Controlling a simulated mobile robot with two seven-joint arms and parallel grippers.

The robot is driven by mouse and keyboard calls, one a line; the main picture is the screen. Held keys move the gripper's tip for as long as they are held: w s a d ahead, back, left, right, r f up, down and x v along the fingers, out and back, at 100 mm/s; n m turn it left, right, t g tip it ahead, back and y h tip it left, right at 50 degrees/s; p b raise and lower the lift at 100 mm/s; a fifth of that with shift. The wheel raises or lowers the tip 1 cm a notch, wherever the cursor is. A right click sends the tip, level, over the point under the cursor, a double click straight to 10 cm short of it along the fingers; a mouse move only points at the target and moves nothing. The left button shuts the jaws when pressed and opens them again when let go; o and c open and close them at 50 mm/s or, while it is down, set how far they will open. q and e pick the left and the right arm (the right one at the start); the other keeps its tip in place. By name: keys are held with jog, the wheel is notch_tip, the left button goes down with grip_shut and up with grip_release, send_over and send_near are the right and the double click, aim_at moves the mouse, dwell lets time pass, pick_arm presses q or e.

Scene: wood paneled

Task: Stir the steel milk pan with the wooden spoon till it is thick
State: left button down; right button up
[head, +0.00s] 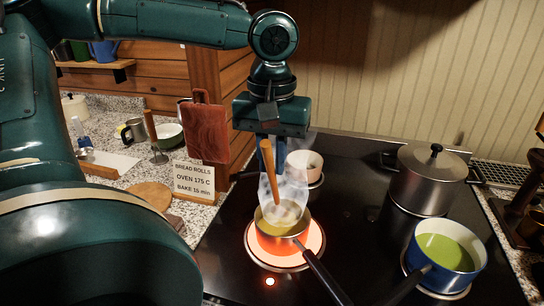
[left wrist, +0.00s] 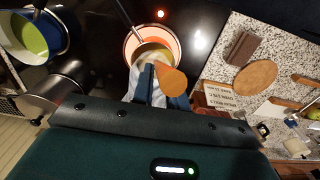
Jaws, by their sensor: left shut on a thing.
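The milk pan (head: 283,244) sits on a glowing front burner, its side looking orange, with its dark handle pointing to the lower right. It holds a yellowish liquid (head: 273,218), also visible in the left wrist view (left wrist: 152,52). The wooden spoon (head: 268,178) stands tilted in the pan, its lower end hidden by liquid and pale steam. Its handle end shows large in the left wrist view (left wrist: 172,80). My left gripper (head: 267,160) is shut on the spoon's handle above the pan. My right gripper is not in view.
A blue pan of green soup (head: 447,250) stands at right, a lidded steel pot (head: 428,180) behind it. A small pale pot (head: 304,166) stands just behind the milk pan. A recipe sign (head: 193,181) and cutting board (head: 206,129) are left of the cooktop.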

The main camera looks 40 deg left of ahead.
pick_arm(q)
jog(key=shift+r, duration=2.5)
